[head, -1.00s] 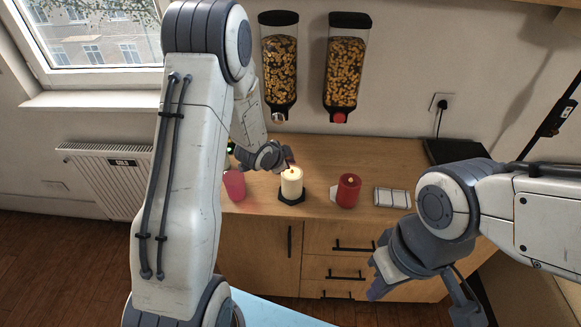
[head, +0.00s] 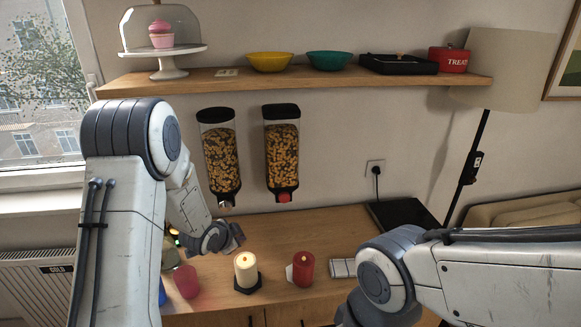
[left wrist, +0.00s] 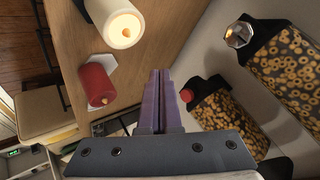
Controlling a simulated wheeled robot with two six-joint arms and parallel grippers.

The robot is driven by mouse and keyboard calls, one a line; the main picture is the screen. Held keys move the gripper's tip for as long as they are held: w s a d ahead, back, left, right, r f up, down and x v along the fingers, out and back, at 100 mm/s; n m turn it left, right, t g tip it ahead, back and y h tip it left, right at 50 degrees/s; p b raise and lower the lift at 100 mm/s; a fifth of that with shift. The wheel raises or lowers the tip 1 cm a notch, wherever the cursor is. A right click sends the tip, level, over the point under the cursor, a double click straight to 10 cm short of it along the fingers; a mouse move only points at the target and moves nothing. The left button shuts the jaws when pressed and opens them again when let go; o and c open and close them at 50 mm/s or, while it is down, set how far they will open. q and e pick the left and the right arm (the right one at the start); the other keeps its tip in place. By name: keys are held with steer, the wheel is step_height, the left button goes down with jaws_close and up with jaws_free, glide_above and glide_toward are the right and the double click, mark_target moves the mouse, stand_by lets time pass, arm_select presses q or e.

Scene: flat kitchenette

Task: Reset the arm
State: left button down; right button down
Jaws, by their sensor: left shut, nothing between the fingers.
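My left gripper (head: 238,236) is shut and empty, just above and behind the cream candle (head: 246,272). Its closed fingers (left wrist: 159,90) point up in the left wrist view, with nothing between them. The cream candle stands upright on a dark base on the wooden counter (head: 300,235), and its top glows; it also shows in the left wrist view (left wrist: 112,20). My right arm comes in at the lower right of the head view, and its gripper is below the picture edge.
A red candle (head: 303,270) and a pink cup-like thing (head: 187,281) flank the cream candle. Two cereal dispensers (head: 219,155) (head: 282,150) hang on the wall behind. A shelf (head: 300,82) above holds bowls (head: 270,62) and a cake stand (head: 165,52). A black flat object (head: 403,215) lies at the counter's right.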

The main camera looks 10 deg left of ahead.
arm_select(q)
steer(key=s+d+r+n+g+b, duration=0.2)
steer(key=s+d+r+g, duration=0.25)
steer(key=s+d, duration=0.7)
steer(key=s+d+r+g+b, duration=0.1)
steer(key=s+d+r+g, duration=0.1)
steer(key=s, duration=1)
steer(key=s+d+r+n+g, duration=0.1)
steer(key=s+d, duration=0.3)
steer(key=s, duration=0.8)
steer(key=shift+r+g+b, duration=0.35)
steer(key=shift+r+g, duration=0.3)
steer(key=shift+g, duration=0.1)
steer(key=shift+w, duration=0.1)
